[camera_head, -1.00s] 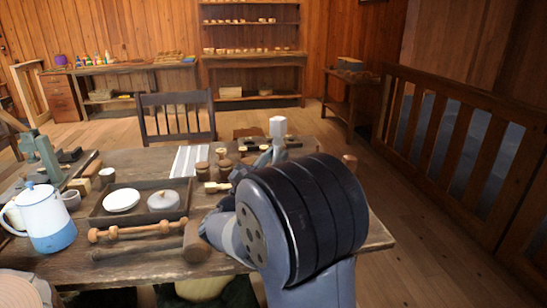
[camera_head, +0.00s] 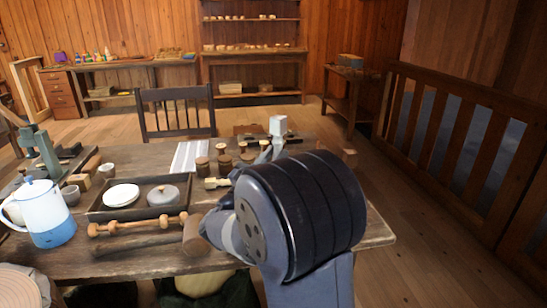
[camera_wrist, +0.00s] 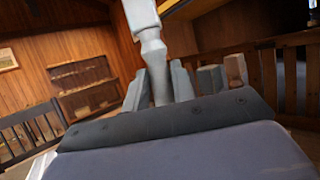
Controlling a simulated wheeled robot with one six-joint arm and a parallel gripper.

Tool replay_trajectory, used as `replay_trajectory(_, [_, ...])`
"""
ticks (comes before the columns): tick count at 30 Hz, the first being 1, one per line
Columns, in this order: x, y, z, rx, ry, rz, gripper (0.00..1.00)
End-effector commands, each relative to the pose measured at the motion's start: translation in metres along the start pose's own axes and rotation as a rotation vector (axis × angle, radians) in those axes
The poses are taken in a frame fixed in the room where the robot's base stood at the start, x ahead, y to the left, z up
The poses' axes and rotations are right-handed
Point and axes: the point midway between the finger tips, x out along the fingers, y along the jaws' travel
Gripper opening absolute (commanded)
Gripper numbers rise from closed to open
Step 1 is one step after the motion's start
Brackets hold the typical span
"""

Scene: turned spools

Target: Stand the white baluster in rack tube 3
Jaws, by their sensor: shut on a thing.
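The white baluster (camera_wrist: 149,38) stands up from my gripper (camera_wrist: 158,84) in the wrist view, with its square block upward and its narrow neck between the fingers. The jaws are shut on it. In the head view its pale square top (camera_head: 278,126) shows above my gripper (camera_head: 264,153), clear of the far table edge in the picture. My arm hides most of the gripper and the table beneath it. I cannot make out rack tube 3 or any tube numbers; part of that area is behind my arm.
Several brown round pieces (camera_head: 224,165) stand left of my gripper. A dark tray (camera_head: 101,211) holds a white plate and a lidded dish. A turned wooden piece (camera_head: 135,225) and a mallet (camera_head: 194,238) lie in front. A blue-and-white jug (camera_head: 42,215) stands at left.

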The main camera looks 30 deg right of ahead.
Motion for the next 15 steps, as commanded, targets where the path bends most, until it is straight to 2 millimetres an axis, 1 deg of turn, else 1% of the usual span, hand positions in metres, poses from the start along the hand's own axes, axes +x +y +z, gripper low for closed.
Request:
replay_trajectory(11, [-0.0009,-0.0001,-0.0024,0.0,0.0,0.0,0.0])
replay_trajectory(15, [-0.0026,0.0,-0.0063,0.0,0.0,0.0,0.0])
